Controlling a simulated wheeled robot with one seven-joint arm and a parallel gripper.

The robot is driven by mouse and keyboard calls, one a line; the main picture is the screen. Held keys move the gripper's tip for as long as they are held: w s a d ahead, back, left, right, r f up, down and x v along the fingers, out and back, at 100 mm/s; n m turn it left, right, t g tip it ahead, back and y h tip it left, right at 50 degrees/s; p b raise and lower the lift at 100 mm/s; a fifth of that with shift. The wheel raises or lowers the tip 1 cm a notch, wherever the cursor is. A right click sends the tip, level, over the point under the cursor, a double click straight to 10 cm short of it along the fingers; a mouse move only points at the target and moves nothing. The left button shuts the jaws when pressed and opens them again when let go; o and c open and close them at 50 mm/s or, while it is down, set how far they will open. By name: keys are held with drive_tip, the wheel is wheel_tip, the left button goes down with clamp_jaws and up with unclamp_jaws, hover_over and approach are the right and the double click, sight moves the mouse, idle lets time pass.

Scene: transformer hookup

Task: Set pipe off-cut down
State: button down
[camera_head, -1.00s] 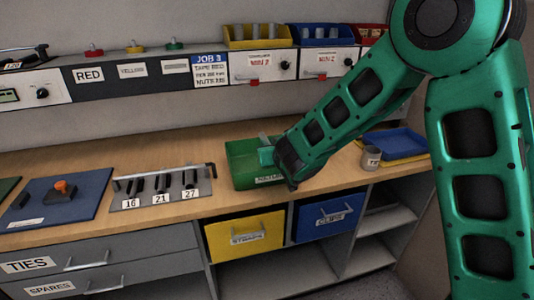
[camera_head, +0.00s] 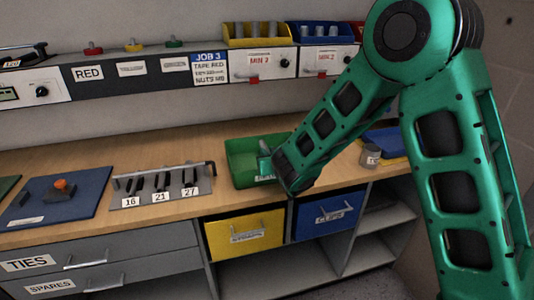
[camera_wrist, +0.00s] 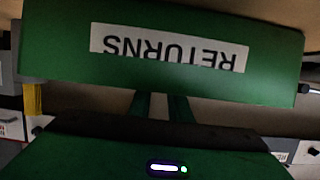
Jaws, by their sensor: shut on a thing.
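A green tray (camera_head: 236,163) sits on the wooden bench top. Its front wall carries a RETURNS label, which appears upside down in the wrist view (camera_wrist: 270,75). My gripper (camera_head: 267,158) reaches over the tray's right part, with its fingertips low inside it. A small grey piece, apparently the pipe off-cut (camera_head: 264,146), shows at the fingertips. My gripper is shut on it. In the wrist view the finger shafts (camera_wrist: 160,106) pass behind the tray wall, hiding the tips and the off-cut. I cannot tell whether the off-cut touches the tray floor.
A grey rack (camera_head: 150,199) marked 16, 21 and 27 stands left of the tray, with a blue board (camera_head: 40,210) further left. A grey cup (camera_head: 370,156) and a blue tray (camera_head: 388,141) are to the right. Yellow and blue drawers lie below.

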drive_tip(key=c, duration=1.6)
unclamp_jaws()
drive_tip(key=shift+c, duration=0.2)
drive_tip(key=shift+r, duration=0.3)
drive_tip(key=v, duration=1.2)
drive_tip(key=shift+r, duration=0.4)
